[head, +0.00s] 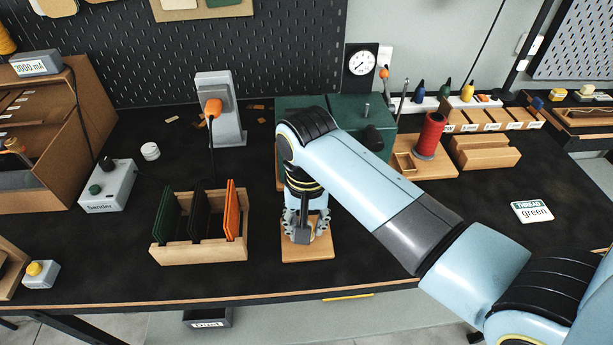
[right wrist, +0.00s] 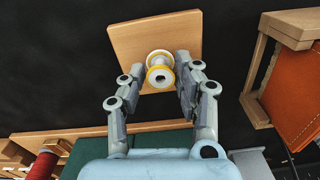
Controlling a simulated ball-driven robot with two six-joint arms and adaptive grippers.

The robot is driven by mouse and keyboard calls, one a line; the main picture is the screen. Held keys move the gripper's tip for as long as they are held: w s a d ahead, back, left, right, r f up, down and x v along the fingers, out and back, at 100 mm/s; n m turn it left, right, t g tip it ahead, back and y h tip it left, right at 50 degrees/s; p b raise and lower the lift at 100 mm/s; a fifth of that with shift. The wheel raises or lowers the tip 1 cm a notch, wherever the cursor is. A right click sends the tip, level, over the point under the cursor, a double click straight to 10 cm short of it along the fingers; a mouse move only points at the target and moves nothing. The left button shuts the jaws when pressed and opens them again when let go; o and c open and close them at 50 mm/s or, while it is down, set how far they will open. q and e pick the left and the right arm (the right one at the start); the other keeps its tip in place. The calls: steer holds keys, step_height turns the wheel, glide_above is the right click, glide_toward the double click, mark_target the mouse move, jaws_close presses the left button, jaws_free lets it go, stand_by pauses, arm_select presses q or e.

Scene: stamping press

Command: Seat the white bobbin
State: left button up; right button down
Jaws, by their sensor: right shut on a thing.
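My right gripper (head: 305,232) points down over a small square wooden board (head: 308,253) near the table's front edge. In the right wrist view, the fingers (right wrist: 160,82) are shut on the bobbin (right wrist: 159,62), which has a pale far flange and a yellow ring around a grey hub. The wooden board (right wrist: 130,40) lies behind the bobbin there; I cannot tell if they touch. In the head view the gripper and arm hide the bobbin. My left gripper is not in view.
A wooden rack (head: 197,253) with upright green, black and orange panels stands left of the board. Green machine (head: 375,142) and red spool (head: 431,135) stand behind and to the right. A "THREAD green" card (head: 532,212) lies at right.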

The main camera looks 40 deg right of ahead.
steer(key=c, duration=0.9)
jaws_free()
steer(key=shift+o, duration=0.2)
steer(key=shift+r, duration=0.25)
step_height(320, 180, up, 12)
steer(key=shift+f, duration=0.25)
